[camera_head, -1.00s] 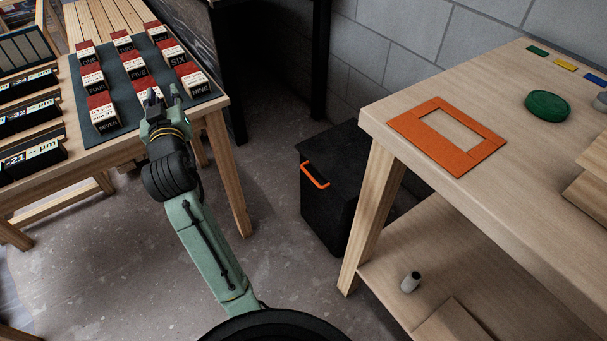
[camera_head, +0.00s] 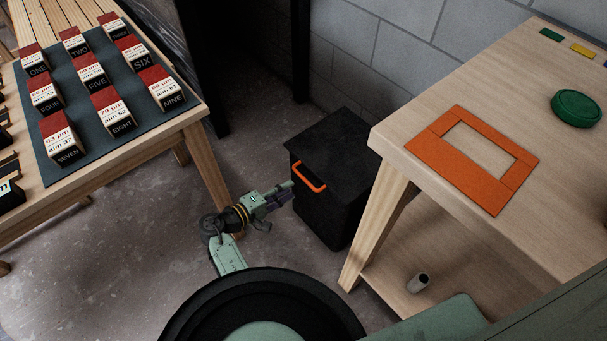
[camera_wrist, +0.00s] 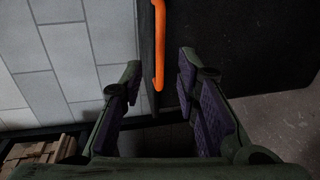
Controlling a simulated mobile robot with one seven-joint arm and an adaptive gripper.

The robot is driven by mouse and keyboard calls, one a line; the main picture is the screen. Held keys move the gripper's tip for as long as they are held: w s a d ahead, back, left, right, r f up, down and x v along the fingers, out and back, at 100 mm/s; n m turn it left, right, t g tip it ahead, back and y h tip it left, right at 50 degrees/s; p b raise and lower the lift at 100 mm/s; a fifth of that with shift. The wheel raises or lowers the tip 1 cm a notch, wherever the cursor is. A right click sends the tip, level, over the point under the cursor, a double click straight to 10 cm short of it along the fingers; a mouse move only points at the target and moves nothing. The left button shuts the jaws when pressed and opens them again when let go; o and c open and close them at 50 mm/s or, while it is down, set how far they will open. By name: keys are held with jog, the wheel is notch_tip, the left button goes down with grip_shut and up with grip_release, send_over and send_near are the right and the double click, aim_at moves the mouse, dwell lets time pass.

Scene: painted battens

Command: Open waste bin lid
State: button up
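The black waste bin (camera_head: 340,180) stands on the floor between the two tables, its lid (camera_head: 335,140) down. An orange handle (camera_head: 308,177) sits at the lid's front left edge. My gripper (camera_head: 288,190) is just left of the bin, a little below the handle, pointing at it. In the wrist view my gripper (camera_wrist: 158,95) is open, with its two purple-padded fingers apart. The orange handle (camera_wrist: 158,50) shows there between and beyond the fingertips, along the edge of the dark bin (camera_wrist: 235,45). I see no contact with the handle.
A wooden table (camera_head: 405,150) with an orange frame (camera_head: 440,170) and a green round lid (camera_head: 576,108) stands close to the bin's right. At left, another table (camera_head: 200,115) carries labelled blocks on a dark mat (camera_head: 130,110). Floor in front of the bin is clear.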

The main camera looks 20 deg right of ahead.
aim_at(305, 179)
jog(key=p+x, duration=0.1)
jog(key=x, duration=0.7)
jog(key=shift+d, duration=0.2)
jog(key=shift+c, duration=0.6)
grip_shut()
